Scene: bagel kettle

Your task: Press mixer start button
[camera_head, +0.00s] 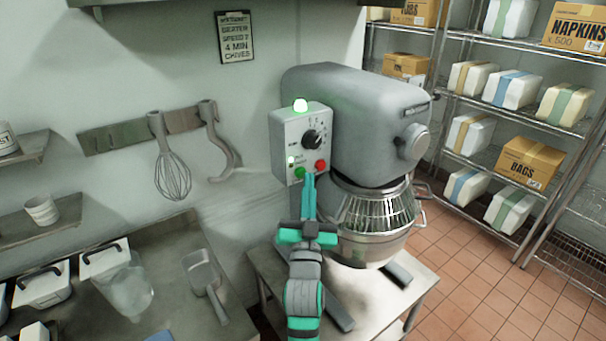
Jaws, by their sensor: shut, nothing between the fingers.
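The grey mixer (350,110) stands on a low table, with a wire guard over its steel bowl (375,238). Its control box (290,130) on the left side carries a black dial (311,139), a green button (299,172) and a red button (320,165).
The mixer table (270,268) has legs at the front. A counter at left holds a scoop (203,280) and lidded containers (42,283). A whisk (172,172) and a hook (218,145) hang on the wall near a sign (235,37). Wire shelves with boxes (528,162) stand right.

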